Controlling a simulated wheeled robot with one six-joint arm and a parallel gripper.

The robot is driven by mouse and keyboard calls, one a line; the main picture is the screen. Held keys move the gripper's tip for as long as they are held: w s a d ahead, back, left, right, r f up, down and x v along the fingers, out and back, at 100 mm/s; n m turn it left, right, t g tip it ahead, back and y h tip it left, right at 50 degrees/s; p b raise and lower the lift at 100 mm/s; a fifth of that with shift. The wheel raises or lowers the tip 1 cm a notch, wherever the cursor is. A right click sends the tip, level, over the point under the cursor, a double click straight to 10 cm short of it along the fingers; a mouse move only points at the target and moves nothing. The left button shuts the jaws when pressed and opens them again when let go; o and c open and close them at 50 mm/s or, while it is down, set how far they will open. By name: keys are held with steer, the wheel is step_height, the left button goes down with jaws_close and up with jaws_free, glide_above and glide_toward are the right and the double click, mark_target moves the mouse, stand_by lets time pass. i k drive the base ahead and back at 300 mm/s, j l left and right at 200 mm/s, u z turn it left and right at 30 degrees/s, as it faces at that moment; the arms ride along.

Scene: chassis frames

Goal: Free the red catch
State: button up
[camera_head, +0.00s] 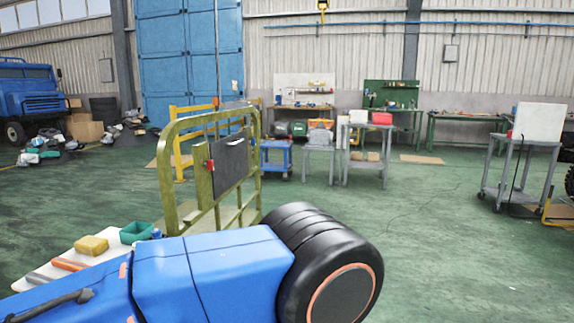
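A small red catch (211,166) sits at the left edge of a dark grey panel (230,157), beside an olive-yellow post. The panel is mounted upright in an olive-yellow tubular frame (167,180) and has a pale handle near its top. The catch is small here, and I cannot tell its exact position or whether it is engaged. My gripper is not in view.
A white surface (68,262) at lower left holds a yellow block (91,245), a green bin (135,232) and orange and grey items. Carts and workbenches stand at the back. A grey trolley (515,190) stands at right. The green floor (440,240) between is mostly clear, with a thin cable.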

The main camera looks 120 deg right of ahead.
mark_target(209, 164)
steer(key=i+z, duration=0.1)
steer(key=z, duration=3.15)
steer(key=l+z, duration=0.2)
steer(key=i+l, duration=0.1)
steer(key=l, duration=0.15)
steer(key=i+l+u, duration=0.1)
steer(key=l, duration=0.15)
steer(key=l+u, duration=0.25)
steer(key=l, duration=0.55)
steer(key=l+u, duration=0.25)
steer(key=l, duration=0.55)
